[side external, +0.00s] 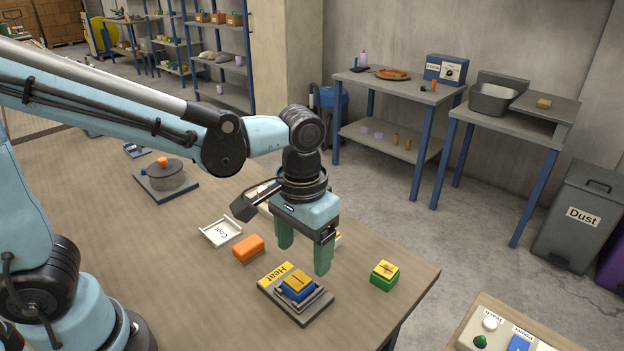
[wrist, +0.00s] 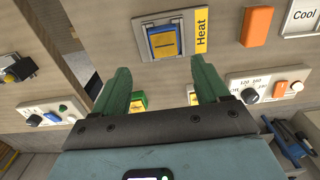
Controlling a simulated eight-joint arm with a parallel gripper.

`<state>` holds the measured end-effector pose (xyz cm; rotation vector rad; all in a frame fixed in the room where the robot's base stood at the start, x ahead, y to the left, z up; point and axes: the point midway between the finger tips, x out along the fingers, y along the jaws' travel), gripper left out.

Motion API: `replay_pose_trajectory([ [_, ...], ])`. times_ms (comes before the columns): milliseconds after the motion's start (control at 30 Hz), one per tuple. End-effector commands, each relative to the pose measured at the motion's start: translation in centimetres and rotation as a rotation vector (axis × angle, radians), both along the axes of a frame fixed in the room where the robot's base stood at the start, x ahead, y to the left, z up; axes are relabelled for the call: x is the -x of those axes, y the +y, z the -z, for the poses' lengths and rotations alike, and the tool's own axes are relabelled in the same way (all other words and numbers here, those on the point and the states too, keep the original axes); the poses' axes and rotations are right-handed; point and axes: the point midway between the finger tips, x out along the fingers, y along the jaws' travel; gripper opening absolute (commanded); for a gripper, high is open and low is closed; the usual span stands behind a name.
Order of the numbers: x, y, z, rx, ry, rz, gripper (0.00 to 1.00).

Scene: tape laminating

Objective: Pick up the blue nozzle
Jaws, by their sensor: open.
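A blue block (side external: 298,288) with an orange-yellow top sits on the grey plate (side external: 302,312) marked "Heat". It is the blue piece near my gripper; no clear nozzle shape shows, so I cannot tell if it is the nozzle. It also shows in the wrist view as a blue rim around a yellow top (wrist: 165,42), beyond the fingertips. My gripper (side external: 303,259) has green fingers, spread apart and pointing down, above the table beside the Heat plate. In the wrist view the gap between the fingers (wrist: 160,70) holds nothing gripped.
An orange block (side external: 248,248) and a white "Cool" tray (side external: 221,231) lie left of the Heat plate. A green block with a yellow top (side external: 384,274) stands near the table's right edge. A pot (side external: 168,178) stands farther back. A button panel (side external: 500,338) is at lower right.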

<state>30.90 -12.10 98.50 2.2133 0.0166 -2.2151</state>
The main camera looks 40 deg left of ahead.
Motion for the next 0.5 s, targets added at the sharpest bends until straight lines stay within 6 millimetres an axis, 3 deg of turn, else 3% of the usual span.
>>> replay_pose_trajectory([
  [367, -0.1, 0.2, 2.2, 0.000, -0.001, -0.001, 0.74],
  [500, -0.2, 0.7, 3.9, 0.000, -0.001, 0.000, 0.74],
])
